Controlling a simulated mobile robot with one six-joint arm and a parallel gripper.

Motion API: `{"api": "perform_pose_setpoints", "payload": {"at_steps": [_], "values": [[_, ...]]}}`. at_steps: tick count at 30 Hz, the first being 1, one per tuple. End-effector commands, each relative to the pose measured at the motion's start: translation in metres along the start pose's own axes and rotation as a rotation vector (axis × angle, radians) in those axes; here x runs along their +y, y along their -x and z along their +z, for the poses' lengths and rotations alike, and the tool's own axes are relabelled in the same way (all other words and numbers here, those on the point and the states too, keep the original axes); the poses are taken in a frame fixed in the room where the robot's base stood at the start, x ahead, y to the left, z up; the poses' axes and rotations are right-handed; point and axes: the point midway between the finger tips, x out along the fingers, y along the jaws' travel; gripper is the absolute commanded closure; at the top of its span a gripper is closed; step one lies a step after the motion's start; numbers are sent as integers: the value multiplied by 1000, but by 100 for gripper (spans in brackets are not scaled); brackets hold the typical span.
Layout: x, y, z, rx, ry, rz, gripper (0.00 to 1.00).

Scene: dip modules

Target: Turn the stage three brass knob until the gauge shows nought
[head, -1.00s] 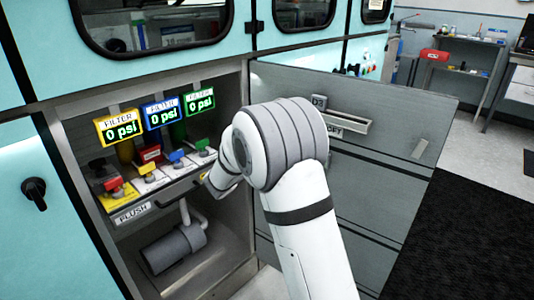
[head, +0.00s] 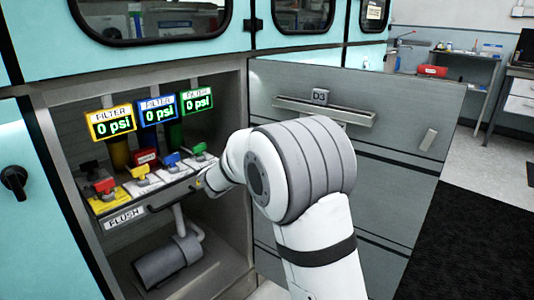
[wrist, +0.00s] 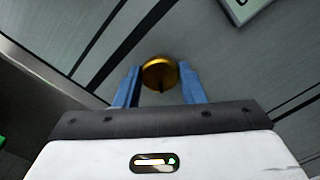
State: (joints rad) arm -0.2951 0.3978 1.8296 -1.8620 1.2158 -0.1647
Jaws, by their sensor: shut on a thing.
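A round brass knob (wrist: 160,74) stands out from a grey brushed-metal face in the wrist view. A dark mark shows low on its front. The two blue fingers of my gripper (wrist: 159,85) are shut on it, one at each side. In the head view my arm hides the knob and most of the gripper. Three gauges show there: yellow-framed (head: 110,122), blue-framed (head: 158,110) and green-framed (head: 197,102). Each reads 0 psi. I cannot tell from the labels which one belongs to the knob.
Coloured valves (head: 139,172) stand on a shelf below the gauges, above a FLUSH label (head: 125,217). A grey cylinder (head: 168,262) lies beneath. A large grey panel marked D3 (head: 400,125) with a long handle is right of the bay. The dark floor mat (head: 470,240) is clear.

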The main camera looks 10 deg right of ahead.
Motion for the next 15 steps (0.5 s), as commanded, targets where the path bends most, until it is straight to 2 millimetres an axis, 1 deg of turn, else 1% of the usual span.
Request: {"api": "perform_pose_setpoints", "payload": {"at_steps": [10,11,15], "values": [[-1,1,-1,1,-1,-3,87],[-1,1,-1,1,-1,-3,63],[-1,1,-1,1,-1,-2,52]]}}
